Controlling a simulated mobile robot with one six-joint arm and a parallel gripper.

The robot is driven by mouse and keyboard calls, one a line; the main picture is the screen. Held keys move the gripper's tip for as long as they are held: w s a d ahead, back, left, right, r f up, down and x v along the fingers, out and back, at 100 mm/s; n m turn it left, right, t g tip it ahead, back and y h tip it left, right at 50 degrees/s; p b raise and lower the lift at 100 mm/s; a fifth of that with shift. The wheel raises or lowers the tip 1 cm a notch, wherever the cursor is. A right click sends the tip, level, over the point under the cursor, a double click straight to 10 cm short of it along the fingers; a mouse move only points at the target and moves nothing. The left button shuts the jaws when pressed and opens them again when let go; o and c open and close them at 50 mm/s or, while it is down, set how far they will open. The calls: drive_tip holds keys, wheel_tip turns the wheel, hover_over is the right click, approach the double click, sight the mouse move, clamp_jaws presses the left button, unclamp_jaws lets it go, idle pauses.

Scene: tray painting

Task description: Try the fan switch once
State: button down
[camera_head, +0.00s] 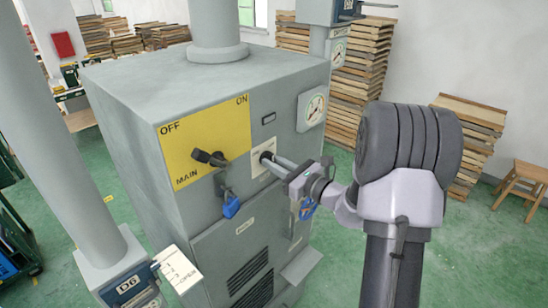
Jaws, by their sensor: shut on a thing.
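A large grey cabinet (125,90) carries a yellow panel (225,120) marked OFF, ON and MAIN, with a dark main lever (210,158) pointing toward the OFF side. Right of the yellow panel is a small pale plate (259,172) with a dark switch knob (266,156), which looks like the fan switch; its lettering is too small to read. My gripper (276,161) reaches in from the right and its fingers are shut on this knob, partly hiding it. The knob's exact setting cannot be told.
A blue padlock (231,207) hangs below the main lever, and another blue item (307,209) shows just below my gripper. A round gauge (314,109) sits above right. A post with a D6 box (128,285) stands front left. Stacked boards (357,75) and a stool (523,180) are behind.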

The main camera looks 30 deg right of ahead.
drive_tip(key=shift+m+p, duration=3.8)
drive_tip(key=shift+m, duration=1.1)
drive_tip(key=c, duration=1.4)
unclamp_jaws()
drive_tip(key=b+v, duration=0.1)
drive_tip(key=v, duration=1.6)
drive_tip(key=shift+s, duration=0.2)
